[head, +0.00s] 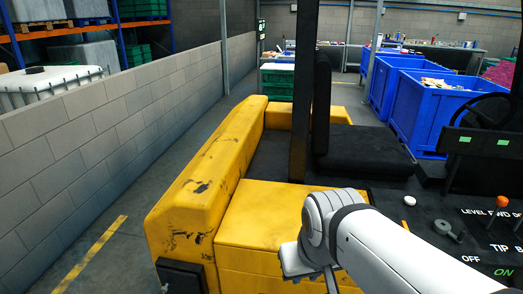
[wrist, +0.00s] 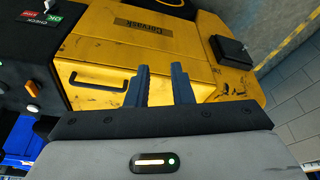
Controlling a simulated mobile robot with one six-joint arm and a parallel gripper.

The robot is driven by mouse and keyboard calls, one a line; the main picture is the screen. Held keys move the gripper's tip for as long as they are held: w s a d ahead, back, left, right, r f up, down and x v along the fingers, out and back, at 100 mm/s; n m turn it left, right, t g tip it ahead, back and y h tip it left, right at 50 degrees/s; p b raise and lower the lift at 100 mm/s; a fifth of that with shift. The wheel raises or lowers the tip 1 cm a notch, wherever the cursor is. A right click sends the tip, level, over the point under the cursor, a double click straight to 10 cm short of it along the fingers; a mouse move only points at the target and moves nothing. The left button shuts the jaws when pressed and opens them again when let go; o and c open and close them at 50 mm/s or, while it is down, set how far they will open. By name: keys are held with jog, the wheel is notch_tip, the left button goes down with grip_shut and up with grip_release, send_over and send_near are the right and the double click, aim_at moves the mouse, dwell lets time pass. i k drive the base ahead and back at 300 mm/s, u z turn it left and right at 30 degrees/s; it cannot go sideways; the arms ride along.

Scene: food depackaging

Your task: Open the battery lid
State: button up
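The yellow battery lid (head: 262,212) appears in the head view as a flat yellow panel at the front of the vehicle, level and closed. It also shows in the wrist view (wrist: 122,62), with a black bar handle (wrist: 97,77) on its left part and a nameplate (wrist: 154,28) at its far edge. My gripper (wrist: 161,72) is open and empty, its two dark fingers apart and pointing towards the yellow body. The handle lies to the left of the fingers, apart from them. In the head view the fingertips are hidden or out of frame.
A raised yellow side cover (head: 203,185) borders the lid on the left. A black seat (head: 360,150) and dark post (head: 303,90) stand behind. A control panel (head: 470,225) with levers lies right. A block wall (head: 110,130) and blue bins (head: 430,100) stand farther off.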

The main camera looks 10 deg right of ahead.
aim_at(259, 215)
jog(key=z, duration=1.7)
jog(key=k, duration=1.25)
jog(key=u, duration=0.95)
jog(key=i, duration=1)
